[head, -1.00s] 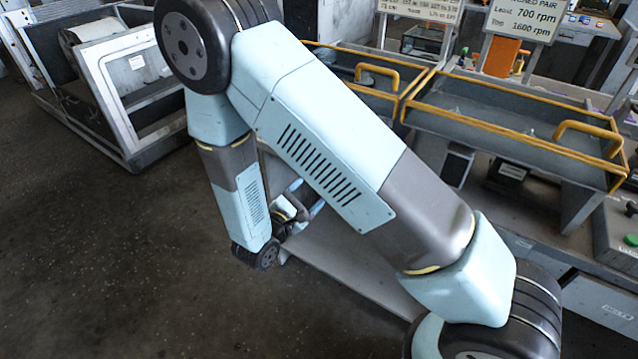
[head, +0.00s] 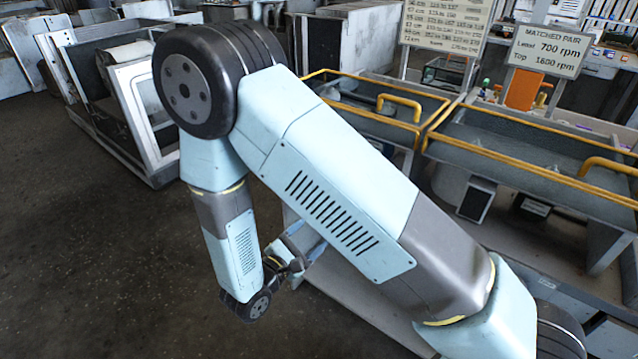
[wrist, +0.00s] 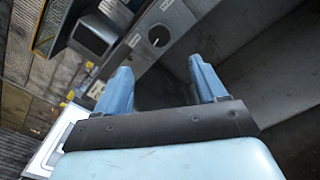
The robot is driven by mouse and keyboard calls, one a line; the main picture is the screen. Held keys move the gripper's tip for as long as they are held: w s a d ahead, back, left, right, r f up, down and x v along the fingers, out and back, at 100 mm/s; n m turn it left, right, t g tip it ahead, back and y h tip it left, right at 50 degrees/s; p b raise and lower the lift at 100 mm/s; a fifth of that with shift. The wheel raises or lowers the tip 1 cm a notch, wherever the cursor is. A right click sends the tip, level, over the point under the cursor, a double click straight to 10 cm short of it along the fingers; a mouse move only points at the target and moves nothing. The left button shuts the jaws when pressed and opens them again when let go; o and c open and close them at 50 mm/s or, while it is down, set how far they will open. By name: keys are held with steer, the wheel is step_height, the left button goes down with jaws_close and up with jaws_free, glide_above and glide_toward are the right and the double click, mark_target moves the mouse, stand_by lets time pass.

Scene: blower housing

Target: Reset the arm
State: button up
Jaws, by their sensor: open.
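My arm fills the middle of the head view, with its elbow raised and the forearm hanging down at centre left.
Two yellow-railed trays (head: 425,142) stand on the bench at right. Behind them are a sign reading 700 rpm and 1600 rpm (head: 548,50) and an orange block (head: 522,89). A metal-framed housing (head: 135,105) stands at left. The dark floor (head: 110,270) at lower left is clear.

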steer(key=d+r+m+g+h, duration=0.1)
steer(key=d+r+m+g, duration=1.15)
steer(key=d+r, duration=0.65)
steer(key=s+d+r+m+t+y, duration=0.3)
steer(key=s+d+r+m+y, duration=0.6)
steer(key=r, duration=0.6)
steer(key=shift+s+d+m+y, duration=0.35)
steer(key=shift+s+d+y, duration=0.6)
steer(key=shift+d, duration=0.25)
